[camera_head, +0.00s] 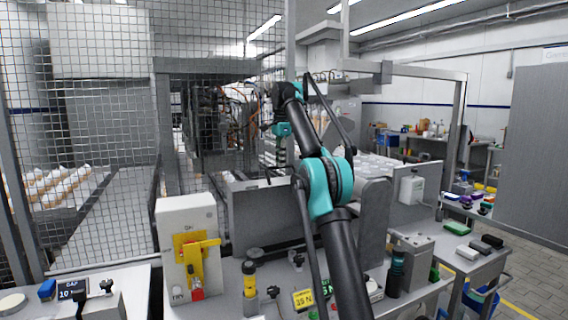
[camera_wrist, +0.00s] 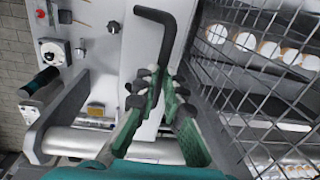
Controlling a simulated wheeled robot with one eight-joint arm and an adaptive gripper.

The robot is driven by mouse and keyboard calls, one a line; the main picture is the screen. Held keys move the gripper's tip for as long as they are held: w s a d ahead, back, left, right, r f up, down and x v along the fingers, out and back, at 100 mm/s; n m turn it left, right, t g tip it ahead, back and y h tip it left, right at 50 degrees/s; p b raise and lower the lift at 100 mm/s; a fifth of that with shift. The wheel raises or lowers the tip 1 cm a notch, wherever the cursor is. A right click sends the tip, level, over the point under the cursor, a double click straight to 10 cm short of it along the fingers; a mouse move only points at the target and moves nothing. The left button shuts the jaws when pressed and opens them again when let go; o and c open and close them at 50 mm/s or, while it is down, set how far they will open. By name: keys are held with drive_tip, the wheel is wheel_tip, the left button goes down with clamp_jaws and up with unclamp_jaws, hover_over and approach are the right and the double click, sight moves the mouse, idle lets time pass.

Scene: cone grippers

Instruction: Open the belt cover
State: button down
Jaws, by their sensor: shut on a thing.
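My gripper (camera_wrist: 160,88) has green fingers with dark tips, closed around a bent black handle (camera_wrist: 158,18). The handle's long bar runs down between the fingertips, and its bent end sticks out above them. A pale flat panel (camera_wrist: 136,60) lies beside the handle; it looks like the belt cover, but I cannot tell where its edges end. In the head view my gripper (camera_head: 279,168) is low over the grey machine housing (camera_head: 262,215), at the far side of the bench. The handle's lower end is hidden by the fingers.
A wire mesh fence (camera_head: 80,130) stands close to the gripper's side in the wrist view (camera_wrist: 250,80). A metal roller (camera_wrist: 110,143) lies below. A white box with a yellow lever (camera_head: 190,250) and a yellow-black post (camera_head: 249,278) stand on the bench in front.

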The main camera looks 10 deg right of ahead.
drive_tip(key=w+f, duration=0.1)
drive_tip(key=w+a, duration=0.1)
drive_tip(key=w+f, duration=0.1)
drive_tip(key=shift+w+a+f, duration=0.3)
drive_tip(key=shift+a+f, duration=0.05)
drive_tip(key=shift+a, duration=0.05)
drive_tip(key=c, duration=1.6)
unclamp_jaws()
drive_tip(key=shift+d, duration=0.2)
drive_tip(key=shift+s+d, duration=0.1)
